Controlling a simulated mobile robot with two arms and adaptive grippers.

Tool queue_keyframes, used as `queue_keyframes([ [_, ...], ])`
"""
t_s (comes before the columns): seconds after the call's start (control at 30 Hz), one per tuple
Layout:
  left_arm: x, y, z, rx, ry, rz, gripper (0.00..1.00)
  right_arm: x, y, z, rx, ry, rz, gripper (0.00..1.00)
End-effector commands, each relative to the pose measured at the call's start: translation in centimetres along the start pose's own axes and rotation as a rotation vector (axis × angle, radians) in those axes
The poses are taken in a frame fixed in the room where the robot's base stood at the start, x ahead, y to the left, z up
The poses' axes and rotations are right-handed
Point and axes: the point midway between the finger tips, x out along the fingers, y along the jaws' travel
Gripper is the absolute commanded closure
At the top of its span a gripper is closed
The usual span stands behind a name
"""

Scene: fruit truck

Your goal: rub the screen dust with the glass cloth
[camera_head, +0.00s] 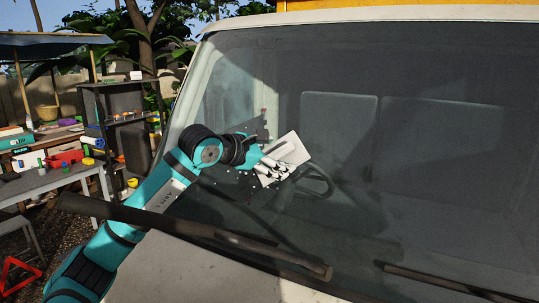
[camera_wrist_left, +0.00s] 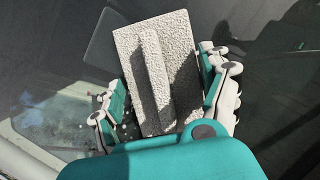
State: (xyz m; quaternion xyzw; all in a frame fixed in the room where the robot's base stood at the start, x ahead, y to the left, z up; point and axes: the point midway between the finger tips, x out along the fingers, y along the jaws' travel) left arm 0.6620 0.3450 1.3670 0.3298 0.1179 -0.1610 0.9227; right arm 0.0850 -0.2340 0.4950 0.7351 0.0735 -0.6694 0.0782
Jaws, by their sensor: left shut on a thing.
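The glass cloth is a pale, textured rectangular pad with a raised ridge; it shows in the head view (camera_head: 291,149) and large in the wrist view (camera_wrist_left: 180,45). My left gripper (camera_head: 272,171) is shut on it, with white fingers on both sides of the ridge in the wrist view (camera_wrist_left: 165,92). The cloth is at the left part of the windscreen (camera_head: 400,170); whether it touches the glass I cannot tell. My right gripper is not in view.
A steering wheel (camera_head: 318,182) and seats show through the glass. A cluttered table (camera_head: 50,181) and a shelf (camera_head: 118,85) stand at left.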

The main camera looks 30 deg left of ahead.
Motion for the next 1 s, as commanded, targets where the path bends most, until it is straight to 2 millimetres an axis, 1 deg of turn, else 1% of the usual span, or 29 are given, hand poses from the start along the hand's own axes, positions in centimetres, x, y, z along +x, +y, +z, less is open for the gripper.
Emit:
queue_keyframes([
  [0.03,0.2,-0.5,0.3,0.001,-0.001,-0.004,0.46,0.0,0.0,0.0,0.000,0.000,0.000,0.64],
  [0.2,0.6,-1.6,1.4,0.000,-0.001,-0.004,0.46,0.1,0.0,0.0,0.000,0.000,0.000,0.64],
  [0.37,0.8,-2.2,1.9,0.000,0.000,-0.002,0.46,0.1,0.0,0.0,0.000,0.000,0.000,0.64],
  [0.53,0.7,-2.7,1.4,0.000,0.001,-0.002,0.46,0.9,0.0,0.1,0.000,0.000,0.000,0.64],
  [0.9,-0.1,-4.8,-0.7,0.000,0.001,-0.001,0.46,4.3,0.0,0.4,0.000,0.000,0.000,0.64],
  [1.0,-0.3,-5.0,-0.8,0.000,0.001,-0.001,0.46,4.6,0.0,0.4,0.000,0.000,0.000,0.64],
])
